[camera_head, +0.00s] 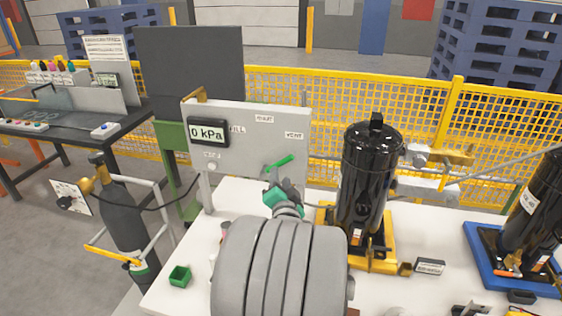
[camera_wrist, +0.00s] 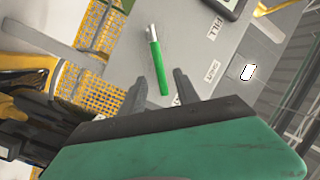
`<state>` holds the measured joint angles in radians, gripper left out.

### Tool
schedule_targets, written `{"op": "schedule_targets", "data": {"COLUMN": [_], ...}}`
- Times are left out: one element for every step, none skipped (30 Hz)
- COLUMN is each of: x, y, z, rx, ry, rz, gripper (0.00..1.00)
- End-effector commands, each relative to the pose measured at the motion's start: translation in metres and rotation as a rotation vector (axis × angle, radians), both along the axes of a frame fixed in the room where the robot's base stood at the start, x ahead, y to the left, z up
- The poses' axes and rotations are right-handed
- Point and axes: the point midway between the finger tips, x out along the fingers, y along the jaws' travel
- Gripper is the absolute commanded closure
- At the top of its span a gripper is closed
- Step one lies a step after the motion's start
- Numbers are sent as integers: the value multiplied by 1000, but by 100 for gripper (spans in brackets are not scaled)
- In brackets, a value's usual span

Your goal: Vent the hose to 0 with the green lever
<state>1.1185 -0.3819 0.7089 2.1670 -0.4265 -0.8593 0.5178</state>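The green lever (camera_head: 279,163) is on the front of the grey panel (camera_head: 250,150), slanting up to the right below the VENT label. The panel's display (camera_head: 208,132) reads 0 kPa. In the wrist view the lever (camera_wrist: 157,65) runs down from its silver pivot, and its green end lies between my two fingers in the picture. My gripper (camera_wrist: 161,80) is open, with a finger on each side of the lever's end; I cannot tell whether either touches it. In the head view my gripper (camera_head: 287,190) is just below the lever, partly hidden by my arm.
A black compressor tank (camera_head: 369,180) on a yellow base stands right of the panel on the white table (camera_head: 215,265). A dark gas cylinder (camera_head: 124,220) stands left of the table. Yellow fencing (camera_head: 400,100) runs behind.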

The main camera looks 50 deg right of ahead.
Motion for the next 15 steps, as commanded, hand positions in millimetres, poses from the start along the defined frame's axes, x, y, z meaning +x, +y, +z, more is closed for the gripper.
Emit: {"op": "schedule_targets", "data": {"x": [-4,-3,0,4,7,13,17,21,26,29,33,37,39,41,43], "y": [-6,-8,-12,-14,-18,-24,-28,-33,-39,-43,-47,-51,-54,-57,-60], "z": [1,3,3,3,4,4,4,4,4,4,4,4,4,4,3], "rx": [-2,-4,-4,-3,-4,-5,-4,-4,-5,-5,-4,-6,-6,-6,-6], "ry": [-16,-20,-22,-23,-21,-19,-19,-19,-19,-19,-18,-18,-18,-18,-17], "rz": [-15,-18,-18,-16,-15,-14,-13,-14,-14,-14,-15,-14,-14,-15,-15], "gripper": [62,62,62,62,62,62,62,62,62,62,62,62,62,62,62]}}
